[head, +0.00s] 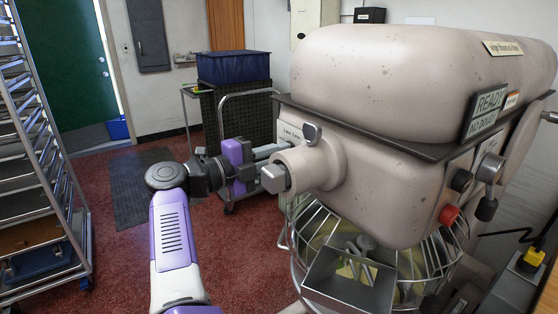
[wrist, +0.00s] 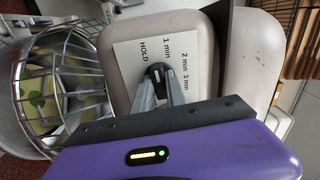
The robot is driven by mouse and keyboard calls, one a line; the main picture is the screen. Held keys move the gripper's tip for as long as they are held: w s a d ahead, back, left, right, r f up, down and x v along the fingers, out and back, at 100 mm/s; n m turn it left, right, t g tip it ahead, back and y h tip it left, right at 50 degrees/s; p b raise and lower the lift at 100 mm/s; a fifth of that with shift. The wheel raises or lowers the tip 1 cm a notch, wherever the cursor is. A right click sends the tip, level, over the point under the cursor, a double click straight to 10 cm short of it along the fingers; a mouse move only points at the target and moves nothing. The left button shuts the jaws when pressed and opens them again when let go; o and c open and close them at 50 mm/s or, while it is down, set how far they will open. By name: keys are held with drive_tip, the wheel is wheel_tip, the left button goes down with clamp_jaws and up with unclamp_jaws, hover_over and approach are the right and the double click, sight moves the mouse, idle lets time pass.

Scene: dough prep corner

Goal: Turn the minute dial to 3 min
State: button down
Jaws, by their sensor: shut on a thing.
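The minute dial (wrist: 156,71) is a small black knob on a white plate (wrist: 126,58) on the mixer's side, seen in the wrist view. The plate reads HOLD, 1 min, 2 min and 3 min. A pale mark on the knob faces roughly between HOLD and 1 min; the exact setting is hard to tell. My gripper (wrist: 159,83) is shut on the knob, one finger on each side. In the head view, my gripper (head: 264,152) reaches the mixer's side, and the knob is hidden there.
The big beige mixer (head: 400,75) fills the right, with a wire bowl guard (head: 440,255) and a metal chute (head: 345,283) below. A dark cart with a blue bin (head: 233,67) stands behind my arm. A tray rack (head: 40,170) is at left.

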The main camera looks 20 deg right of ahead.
drive_tip(key=shift+f, duration=0.1)
drive_tip(key=shift+f+m+b, duration=0.2)
drive_tip(key=shift+m+b, duration=0.2)
drive_tip(key=shift+b, duration=0.3)
drive_tip(key=shift+m+b, duration=1.1)
drive_tip(key=shift+b, duration=0.95)
drive_tip(key=shift+r+m+b, duration=0.1)
drive_tip(key=shift+m+b, duration=0.2)
drive_tip(key=shift+b, duration=0.05)
drive_tip(key=shift+m+b, duration=0.3)
drive_tip(key=shift+b, duration=0.25)
drive_tip(key=shift+m+b, duration=1.2)
drive_tip(key=shift+b, duration=0.6)
drive_tip(key=shift+m+b, duration=0.35)
drive_tip(key=shift+m, duration=0.05)
